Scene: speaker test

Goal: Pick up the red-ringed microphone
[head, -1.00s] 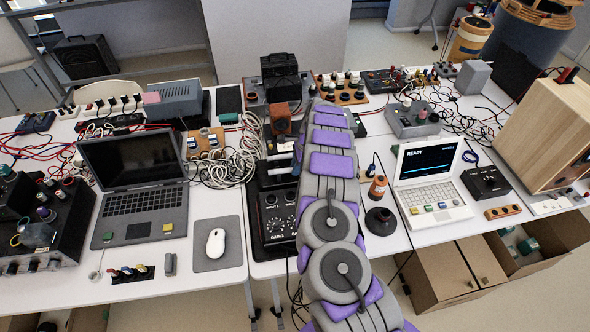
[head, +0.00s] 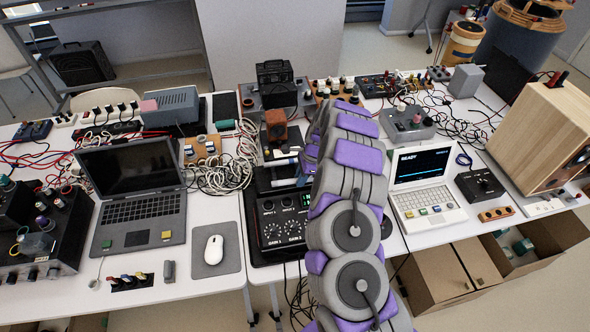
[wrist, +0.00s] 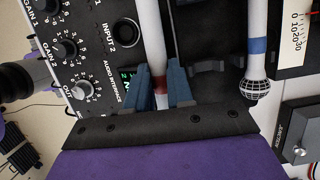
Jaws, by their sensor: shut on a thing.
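The red-ringed microphone (wrist: 158,80), a white rod with a dark red band, is between the two blue fingers of my gripper (wrist: 161,88) in the wrist view. The fingers are shut on it at the band. Its lower end is hidden by my gripper's dark edge. A second white microphone with a blue ring (wrist: 257,46) and a silver mesh head lies to the right, apart from the fingers. In the head view my arm hides the gripper. I cannot tell whether the held microphone is clear of its support.
The black audio interface (wrist: 75,40) with gain knobs is close on the left in the wrist view; it also shows in the head view (head: 283,228). A laptop (head: 138,200) and a mouse (head: 214,249) are left of it. A white computer (head: 427,185) stands right of my arm.

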